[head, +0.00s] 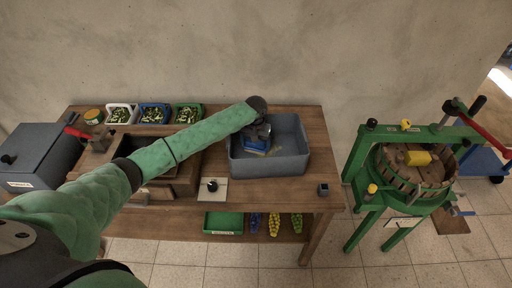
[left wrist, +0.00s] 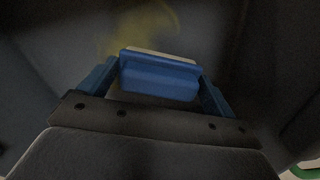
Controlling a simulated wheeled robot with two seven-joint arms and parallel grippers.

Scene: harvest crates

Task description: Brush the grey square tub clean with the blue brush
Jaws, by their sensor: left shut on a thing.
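The grey square tub (head: 291,171) stands on the wooden table, right of its middle. My left gripper (head: 259,139) reaches down into the tub at its left side. It is shut on the blue brush (head: 256,144). In the left wrist view the blue brush (left wrist: 158,77) sits between the two blue fingers of my left gripper (left wrist: 158,88), with a pale strip along its far edge. A yellowish smear (left wrist: 150,30) shows on the tub's inner surface beyond the brush. Whether the brush touches the tub floor I cannot tell. My right gripper is not in view.
Left of the tub are a small board with a black knob (head: 213,187) and a wooden box (head: 185,185). White, blue and green crates (head: 188,122) line the table's back. A green press (head: 420,195) stands apart at right.

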